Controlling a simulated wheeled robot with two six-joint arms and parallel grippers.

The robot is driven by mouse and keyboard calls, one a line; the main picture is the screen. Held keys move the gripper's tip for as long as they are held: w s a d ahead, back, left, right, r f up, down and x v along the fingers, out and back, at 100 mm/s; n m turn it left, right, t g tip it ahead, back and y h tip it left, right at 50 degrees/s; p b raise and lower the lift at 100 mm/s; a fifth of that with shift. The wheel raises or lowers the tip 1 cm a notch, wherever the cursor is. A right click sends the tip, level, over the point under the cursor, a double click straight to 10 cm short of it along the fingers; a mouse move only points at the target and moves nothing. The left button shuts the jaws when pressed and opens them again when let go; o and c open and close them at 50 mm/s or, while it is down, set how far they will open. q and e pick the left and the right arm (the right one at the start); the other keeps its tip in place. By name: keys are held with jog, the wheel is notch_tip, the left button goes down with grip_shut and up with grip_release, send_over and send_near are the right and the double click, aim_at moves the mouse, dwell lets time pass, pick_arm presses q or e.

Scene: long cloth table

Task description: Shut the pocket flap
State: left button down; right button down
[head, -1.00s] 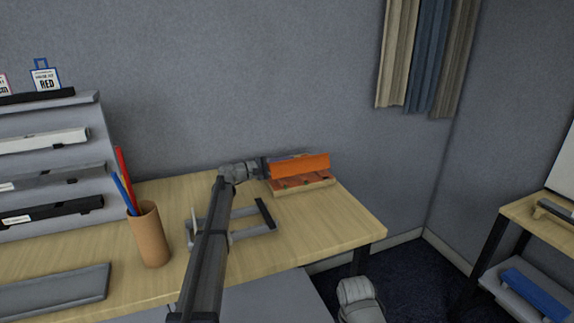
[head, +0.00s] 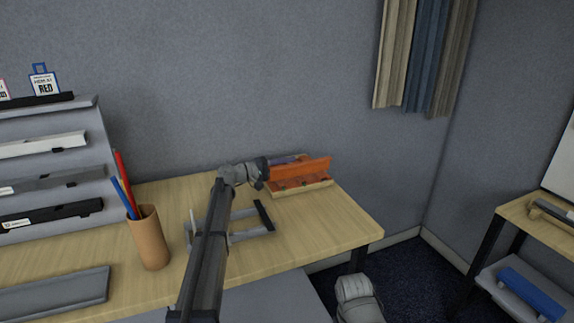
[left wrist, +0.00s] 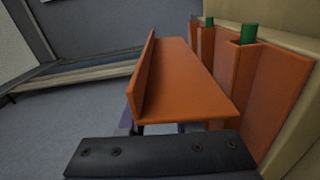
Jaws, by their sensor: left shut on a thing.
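The orange pocket flap (head: 305,171) stands raised over the pocket (head: 302,188) at the back right of the table. In the left wrist view the flap (left wrist: 185,85) is an orange panel with an upturned lip. Beside it, the pocket's orange slots (left wrist: 250,85) hold green-topped pieces (left wrist: 249,33). My left gripper (head: 265,169) is at the left end of the flap, shut on it. In the left wrist view one dark finger shows across the bottom; the grip itself is partly hidden. My right gripper is not in view.
A brown pen cup (head: 149,238) with red and blue pens stands left of my left arm. A grey stand (head: 250,233) lies on the table under that arm. A tiered rack (head: 55,170) stands at the left. The table's right front corner is clear.

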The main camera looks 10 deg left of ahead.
pick_arm(q)
jog(key=shift+s, duration=0.15)
dwell(0.3)
jog(key=c, duration=0.9)
grip_release()
jog(key=shift+v, duration=3.85)
